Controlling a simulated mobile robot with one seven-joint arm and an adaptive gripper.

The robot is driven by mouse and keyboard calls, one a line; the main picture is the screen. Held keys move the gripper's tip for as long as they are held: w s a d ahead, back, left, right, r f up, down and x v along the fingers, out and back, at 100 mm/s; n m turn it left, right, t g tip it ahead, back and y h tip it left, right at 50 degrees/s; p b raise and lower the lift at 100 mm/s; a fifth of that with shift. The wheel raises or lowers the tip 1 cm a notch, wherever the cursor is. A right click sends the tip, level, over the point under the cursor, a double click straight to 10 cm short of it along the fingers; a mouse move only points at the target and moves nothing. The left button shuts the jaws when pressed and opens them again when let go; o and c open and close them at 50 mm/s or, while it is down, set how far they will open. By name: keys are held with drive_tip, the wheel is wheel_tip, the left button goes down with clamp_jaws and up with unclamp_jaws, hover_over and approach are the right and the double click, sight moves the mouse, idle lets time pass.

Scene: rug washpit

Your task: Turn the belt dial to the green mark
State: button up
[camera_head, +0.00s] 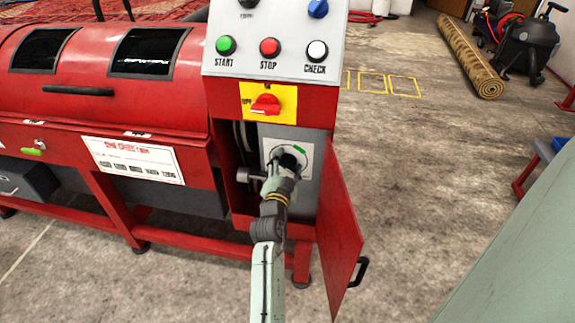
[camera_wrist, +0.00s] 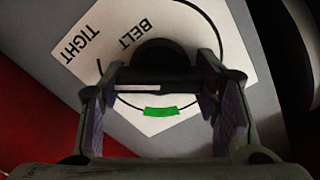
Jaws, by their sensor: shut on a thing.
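The belt dial (camera_wrist: 160,54) is a black knob with a crossbar on a white plate marked BELT and TIGHT. A white line on the crossbar lies on its left half in the wrist view. The green mark (camera_wrist: 161,111) is on the ring below the crossbar, apart from the line's end. My gripper (camera_wrist: 160,82) is shut on the dial, with one finger at each end of the crossbar. In the head view the dial (camera_head: 292,153) is partly hidden by my gripper (camera_head: 283,165); the green mark (camera_head: 300,149) shows at its upper right.
The dial sits inside an open cabinet of a red machine. The red door (camera_head: 340,215) hangs open just right of my arm. Above are a red switch on a yellow plate (camera_head: 266,104) and a button panel (camera_head: 270,62). A rolled rug (camera_head: 470,52) lies far right. The floor between is clear.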

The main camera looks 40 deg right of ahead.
drive_tip(key=n, duration=0.4)
drive_tip(key=shift+w+a+r, duration=0.1)
drive_tip(key=n+p, duration=0.1)
drive_tip(key=n, duration=0.4)
drive_tip(key=n+p, duration=0.1)
drive_tip(key=n, duration=0.3)
drive_tip(key=shift+w, duration=0.1)
drive_tip(key=shift+n+p, duration=1.1)
drive_tip(key=shift+n, duration=1.4)
drive_tip(key=o, duration=1.2)
drive_tip(key=shift+c, duration=0.2)
drive_tip(key=shift+a, duration=0.1)
